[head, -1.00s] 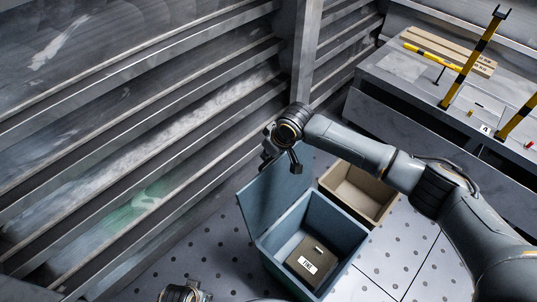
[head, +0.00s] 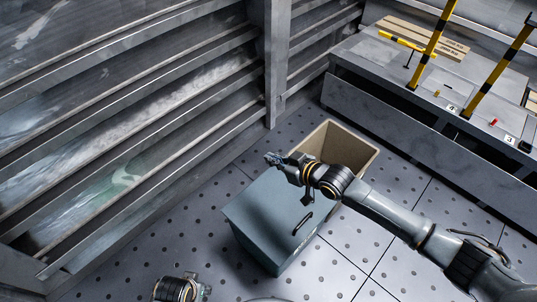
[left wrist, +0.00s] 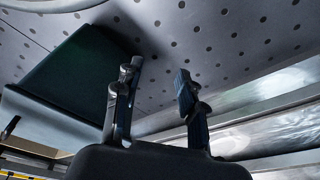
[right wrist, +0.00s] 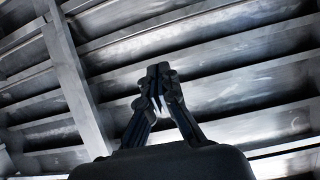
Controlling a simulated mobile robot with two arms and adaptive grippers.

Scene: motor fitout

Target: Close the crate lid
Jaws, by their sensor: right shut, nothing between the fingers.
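The blue-grey crate (head: 262,250) stands on the floor in the head view. Its lid (head: 265,212) lies over the top, with a dark handle (head: 303,223) near its right edge; the inside is hidden. I cannot tell whether a thin gap remains. My right gripper (head: 274,159) is above the far edge of the lid, shut and empty; its closed fingers also show in the right wrist view (right wrist: 158,78). My left wrist shows at the bottom of the head view. In the left wrist view the left gripper (left wrist: 155,85) is open and empty, with the crate (left wrist: 75,75) to its left.
An open tan bin (head: 365,150) stands just behind the crate. A slatted metal wall (head: 120,120) runs along the left. A grey workbench (head: 420,115) with yellow-black posts is at the back right. Perforated floor (head: 335,265) is clear to the crate's right.

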